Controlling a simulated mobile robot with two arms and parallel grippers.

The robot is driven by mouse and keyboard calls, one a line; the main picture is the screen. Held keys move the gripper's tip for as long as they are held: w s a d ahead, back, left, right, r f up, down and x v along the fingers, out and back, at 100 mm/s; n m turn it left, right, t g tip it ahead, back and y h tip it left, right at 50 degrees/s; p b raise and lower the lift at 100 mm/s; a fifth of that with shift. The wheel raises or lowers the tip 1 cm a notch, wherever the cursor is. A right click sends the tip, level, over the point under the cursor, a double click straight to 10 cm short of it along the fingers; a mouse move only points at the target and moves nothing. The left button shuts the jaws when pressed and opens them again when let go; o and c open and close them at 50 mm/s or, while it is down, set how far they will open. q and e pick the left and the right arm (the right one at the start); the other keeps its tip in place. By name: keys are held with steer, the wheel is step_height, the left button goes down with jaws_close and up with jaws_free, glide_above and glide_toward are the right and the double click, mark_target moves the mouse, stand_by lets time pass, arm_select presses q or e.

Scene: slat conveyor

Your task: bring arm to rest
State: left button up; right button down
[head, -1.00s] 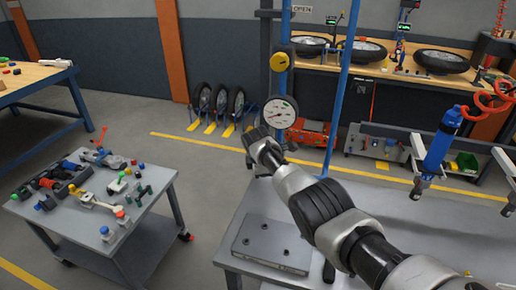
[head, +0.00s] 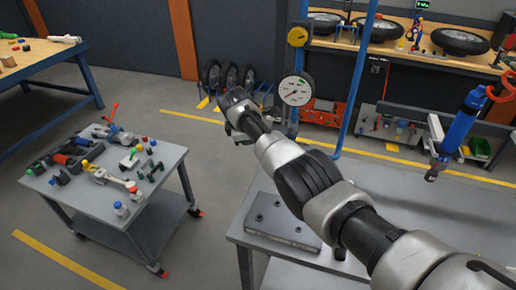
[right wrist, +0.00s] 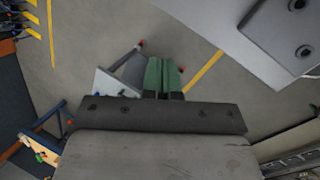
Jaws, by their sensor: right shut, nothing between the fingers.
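My right arm reaches from the lower right of the head view up to the middle. Its gripper end (head: 236,112) is in the air left of the round dial gauge (head: 296,89). In the right wrist view the two green fingers of my right gripper (right wrist: 163,72) lie side by side, shut and empty, with floor below them. In the head view the fingertips are small and dark and hard to make out. My left gripper is in neither view.
A grey trolley (head: 82,197) with tools stands at the left. A grey table (head: 372,215) with a flat metal plate (head: 283,222) lies under my right arm. A blue post (head: 356,75) stands behind it, and a blue hanging tool (head: 459,130) is at the right. Floor is free between trolley and table.

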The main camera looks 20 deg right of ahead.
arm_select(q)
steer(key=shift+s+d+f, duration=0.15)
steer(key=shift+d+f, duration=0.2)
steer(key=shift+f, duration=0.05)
arm_select(e)
steer(key=shift+w+a+r, duration=0.2)
steer(key=shift+a+r, duration=0.35)
steer(key=shift+a, duration=0.3)
steer(key=shift+s+d, duration=0.1)
steer(key=shift+d, duration=0.05)
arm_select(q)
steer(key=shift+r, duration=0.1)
arm_select(e)
steer(key=shift+r, duration=0.1)
